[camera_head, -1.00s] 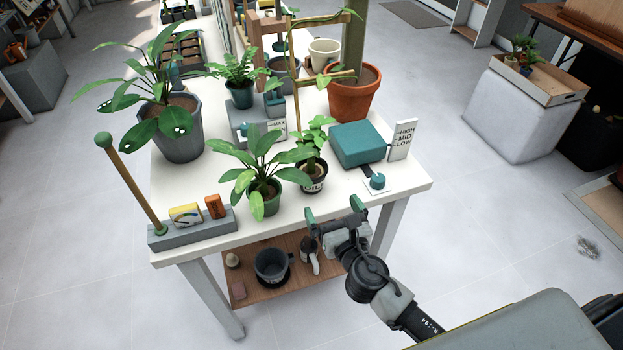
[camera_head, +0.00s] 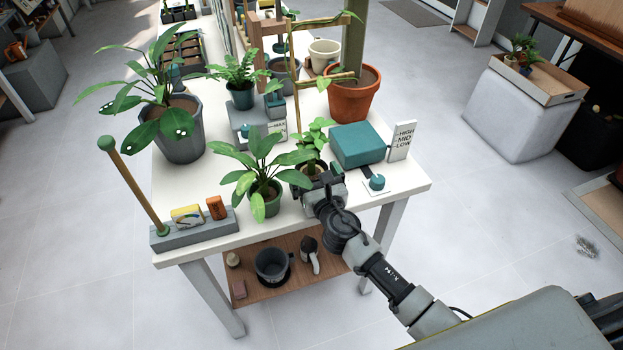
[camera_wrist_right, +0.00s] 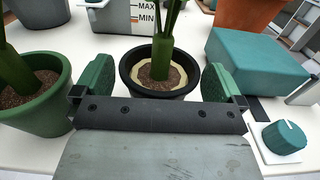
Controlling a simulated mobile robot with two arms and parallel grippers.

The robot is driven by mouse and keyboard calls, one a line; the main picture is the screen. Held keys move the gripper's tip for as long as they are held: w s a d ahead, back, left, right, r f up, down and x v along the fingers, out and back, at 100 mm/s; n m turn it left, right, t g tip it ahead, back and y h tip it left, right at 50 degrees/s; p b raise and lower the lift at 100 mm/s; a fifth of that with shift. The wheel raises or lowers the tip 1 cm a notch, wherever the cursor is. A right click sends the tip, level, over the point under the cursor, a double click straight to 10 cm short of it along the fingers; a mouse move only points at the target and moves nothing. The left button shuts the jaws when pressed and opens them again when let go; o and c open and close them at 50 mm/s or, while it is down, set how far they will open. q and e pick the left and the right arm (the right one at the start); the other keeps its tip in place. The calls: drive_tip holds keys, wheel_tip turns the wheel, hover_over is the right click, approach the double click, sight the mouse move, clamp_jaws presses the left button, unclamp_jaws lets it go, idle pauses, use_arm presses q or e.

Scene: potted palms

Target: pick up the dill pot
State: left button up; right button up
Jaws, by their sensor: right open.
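A small black pot with a leafy green plant (camera_head: 312,140) stands near the front edge of the white table; its label, seen earlier, is too small to read surely, but I take it as the dill pot. My right gripper (camera_head: 315,184) is in front of it and partly hides the pot. In the right wrist view the black pot (camera_wrist_right: 160,91) stands upright between the two green finger pads of my right gripper (camera_wrist_right: 157,82). The jaws are open, with gaps on both sides of the pot. My left gripper is not in view.
A green pot (camera_head: 264,203) with broad leaves stands close on the left; it also shows in the right wrist view (camera_wrist_right: 40,115). A teal box (camera_head: 357,145) and a teal knob (camera_head: 377,182) are on the right. A terracotta pot (camera_head: 352,104) stands behind.

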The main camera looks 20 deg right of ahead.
drive_tip(key=c, duration=0.9)
drive_tip(key=shift+o, duration=0.2)
drive_tip(key=shift+r, duration=0.1)
